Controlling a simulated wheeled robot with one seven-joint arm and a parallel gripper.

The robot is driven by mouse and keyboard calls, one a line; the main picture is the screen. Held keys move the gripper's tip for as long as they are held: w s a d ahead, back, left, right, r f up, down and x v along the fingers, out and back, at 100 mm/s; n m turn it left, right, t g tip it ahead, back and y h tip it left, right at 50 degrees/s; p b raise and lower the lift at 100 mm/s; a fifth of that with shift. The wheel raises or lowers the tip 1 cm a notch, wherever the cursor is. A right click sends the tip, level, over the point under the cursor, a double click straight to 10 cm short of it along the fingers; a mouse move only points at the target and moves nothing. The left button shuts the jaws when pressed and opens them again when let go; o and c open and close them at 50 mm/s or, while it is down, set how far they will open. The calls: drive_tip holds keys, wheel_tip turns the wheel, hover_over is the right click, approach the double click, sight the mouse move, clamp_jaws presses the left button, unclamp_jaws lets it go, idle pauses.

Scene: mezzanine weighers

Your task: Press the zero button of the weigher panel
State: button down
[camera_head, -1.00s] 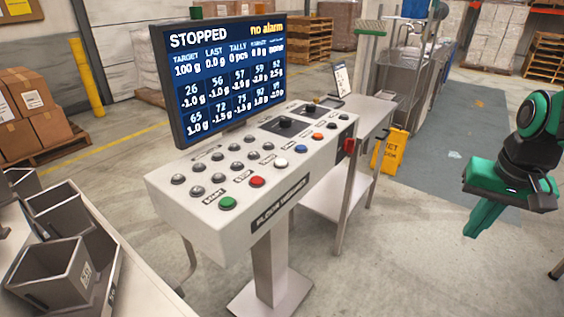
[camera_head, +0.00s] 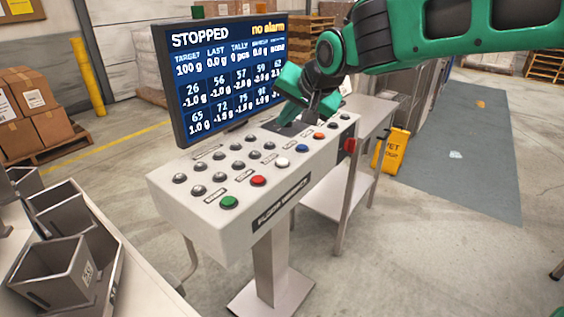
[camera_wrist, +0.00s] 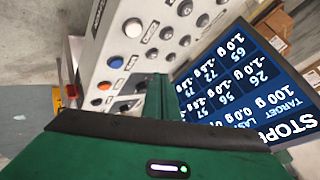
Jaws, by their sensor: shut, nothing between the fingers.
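The weigher panel (camera_head: 200,221) is a pale sloped console on a pedestal. Its front row has green (camera_head: 229,202), red (camera_head: 258,181), white (camera_head: 283,163), blue (camera_head: 302,146) and orange (camera_head: 319,135) buttons, with several grey ones behind. The zero label cannot be read. My gripper (camera_head: 287,118) is shut and empty over the panel's far right part, near the screen; its height above the surface is hard to judge. In the wrist view, its fingers (camera_wrist: 159,95) show beside the panel, with the white button (camera_wrist: 133,28) and blue button (camera_wrist: 116,62) apart from them.
The screen (camera_head: 220,80) stands along the panel's back edge, close to my gripper, and reads STOPPED and no alarm. A red knob (camera_head: 349,145) is on the panel's right end. Grey bins (camera_head: 60,270) stand at left. A yellow wet-floor sign (camera_head: 392,150) stands beyond.

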sight(285, 163)
drive_tip(key=shift+a, duration=0.15)
drive_tip(key=shift+f, duration=4.4)
drive_tip(key=shift+f, duration=0.15)
drive_tip(key=shift+f, duration=0.2)
drive_tip(key=shift+f, duration=0.45)
drive_tip(key=shift+r, duration=0.85)
